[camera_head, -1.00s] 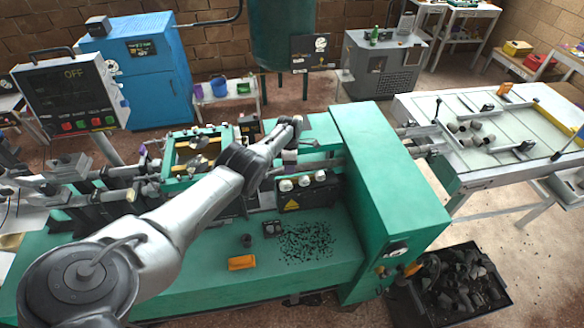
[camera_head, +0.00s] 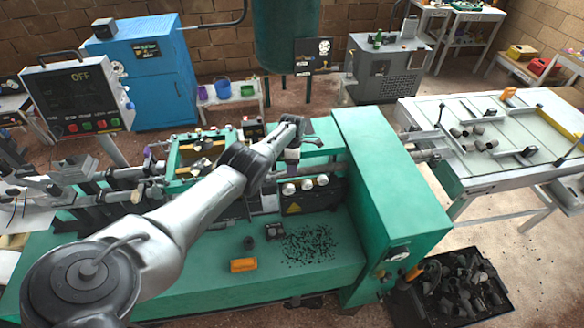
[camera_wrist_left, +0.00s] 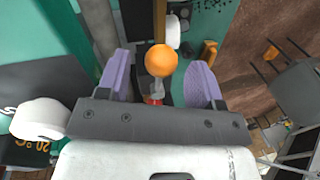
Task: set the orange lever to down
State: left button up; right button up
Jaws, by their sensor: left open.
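The orange lever's round knob (camera_wrist_left: 161,58) shows in the left wrist view, on a short grey stem. It lies between the two purple fingers of my left gripper (camera_wrist_left: 159,72), which is open, with a gap on each side of the knob. In the head view my left gripper (camera_head: 293,156) points down over the green machine, behind the row of white round knobs. The lever cannot be made out there, behind my wrist and gripper. My right gripper is in neither view.
White round knobs (camera_head: 306,185) stand close in front of my left gripper. A tall green housing (camera_head: 385,190) rises to its right. An orange block (camera_head: 243,265) and black scraps (camera_head: 308,244) lie on the green bench. A control screen (camera_head: 75,97) reads OFF.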

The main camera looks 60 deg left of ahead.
pick_arm(q)
notch_tip(320, 180, up, 11)
jog(key=w+a+p, duration=0.1)
jog(key=a+p, duration=0.1)
jog(key=p, duration=0.1)
jog(key=shift+r, duration=0.15)
dwell(0.6)
